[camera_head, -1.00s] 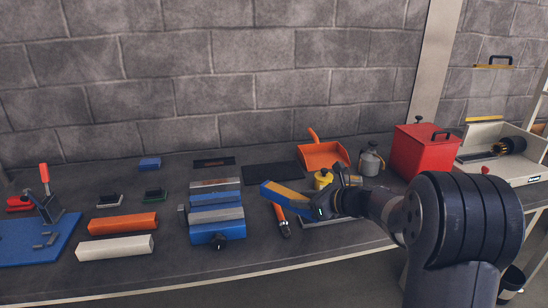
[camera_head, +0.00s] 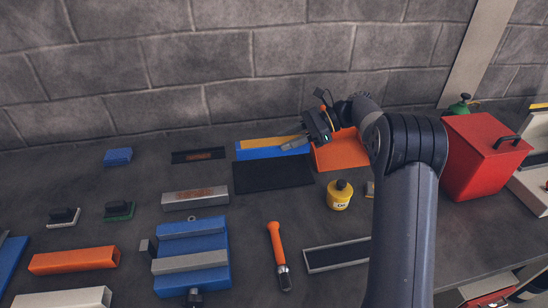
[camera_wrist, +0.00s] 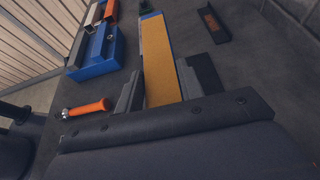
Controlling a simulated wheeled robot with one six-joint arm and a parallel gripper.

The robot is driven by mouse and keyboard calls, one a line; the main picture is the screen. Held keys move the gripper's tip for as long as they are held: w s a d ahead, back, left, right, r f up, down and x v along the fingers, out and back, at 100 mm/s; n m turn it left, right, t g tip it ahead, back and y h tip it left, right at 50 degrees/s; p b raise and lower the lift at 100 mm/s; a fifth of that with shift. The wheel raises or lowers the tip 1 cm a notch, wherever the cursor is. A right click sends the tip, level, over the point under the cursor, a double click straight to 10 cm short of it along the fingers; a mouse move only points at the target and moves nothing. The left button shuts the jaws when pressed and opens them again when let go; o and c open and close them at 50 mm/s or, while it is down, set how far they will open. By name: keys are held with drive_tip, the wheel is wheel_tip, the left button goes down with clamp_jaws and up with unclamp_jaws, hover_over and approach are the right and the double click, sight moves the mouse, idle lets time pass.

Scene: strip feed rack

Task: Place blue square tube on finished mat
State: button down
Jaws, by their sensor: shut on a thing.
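The blue square tube (camera_head: 262,153) has blue sides and an orange-yellow top face. My gripper (camera_head: 306,140) is shut on its right end, and the tube points left. In the wrist view the tube (camera_wrist: 158,62) runs away from between the two fingers (camera_wrist: 160,92). A plain black mat (camera_head: 272,175), likely the finished mat, lies flat on the bench. The tube shows just behind the mat's far edge in the head view; I cannot tell its height. In the wrist view part of the mat (camera_wrist: 207,76) shows right of the tube.
A blue vise-like fixture (camera_head: 190,258), a grey bar (camera_head: 195,197) and an orange-handled tool (camera_head: 277,252) lie nearer. A yellow oil bottle (camera_head: 339,196) and red box (camera_head: 482,155) stand right. The wall is behind.

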drive_tip(key=shift+w+f, duration=0.2)
wheel_tip(320, 180, down, 10)
drive_tip(key=shift+r, duration=0.25)
drive_tip(key=shift+f, duration=0.1)
drive_tip(key=c, duration=0.9)
unclamp_jaws()
drive_tip(key=shift+f, duration=0.1)
drive_tip(key=shift+d+r, duration=0.15)
drive_tip(key=shift+r, duration=0.05)
drive_tip(key=v, duration=1.1)
drive_tip(key=shift+w+d+b, duration=0.2)
drive_tip(key=shift+d+b, duration=0.1)
drive_tip(key=shift+d, duration=0.05)
